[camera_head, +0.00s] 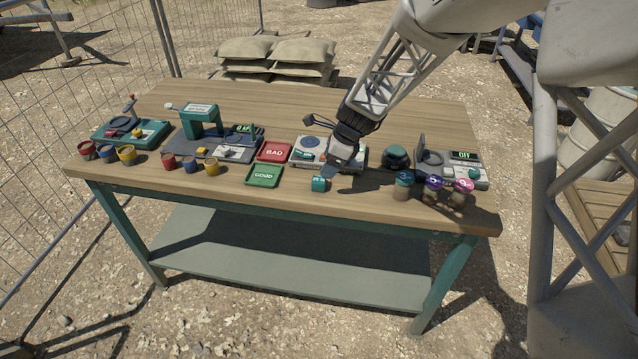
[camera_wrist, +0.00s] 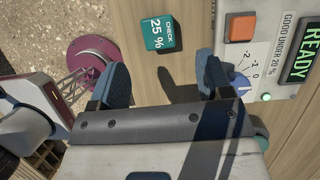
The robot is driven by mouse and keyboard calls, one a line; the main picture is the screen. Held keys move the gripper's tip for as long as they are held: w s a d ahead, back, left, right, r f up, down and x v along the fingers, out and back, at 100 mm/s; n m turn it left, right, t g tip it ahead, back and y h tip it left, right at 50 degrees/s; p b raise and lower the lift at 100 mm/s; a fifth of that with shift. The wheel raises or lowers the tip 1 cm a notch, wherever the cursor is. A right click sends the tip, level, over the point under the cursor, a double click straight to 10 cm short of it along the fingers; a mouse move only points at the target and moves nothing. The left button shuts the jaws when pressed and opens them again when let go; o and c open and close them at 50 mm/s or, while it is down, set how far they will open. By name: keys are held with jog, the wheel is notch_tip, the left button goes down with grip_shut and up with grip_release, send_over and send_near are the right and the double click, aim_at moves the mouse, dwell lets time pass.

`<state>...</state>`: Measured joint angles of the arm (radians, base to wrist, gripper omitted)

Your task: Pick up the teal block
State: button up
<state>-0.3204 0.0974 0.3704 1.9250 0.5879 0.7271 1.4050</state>
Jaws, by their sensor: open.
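The teal block (camera_head: 319,184) sits on the front part of the wooden table, right of the green GOOD tray. In the wrist view the teal block (camera_wrist: 160,33) shows its label "CHECK 25 %". It lies beyond the fingertips, apart from them and roughly between them, slightly toward the left finger. My gripper (camera_head: 338,165) is above the table, close behind the block. In the wrist view my gripper (camera_wrist: 165,75) has its two fingers spread wide with nothing between them.
The green GOOD tray (camera_head: 263,184) and red BAD tray (camera_head: 274,144) lie left of the block. A white meter box (camera_head: 304,151) stands behind it, partly hidden by my arm. Several jars with coloured lids (camera_head: 404,180) stand to the right. Bare table surrounds the block's front.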

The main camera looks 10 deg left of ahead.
aim_at(319, 179)
jog(key=shift+x, duration=1.3)
jog(key=shift+x, duration=2.55)
jog(key=shift+s, duration=0.1)
jog(key=c, duration=1)
jog(key=shift+r, duration=0.15)
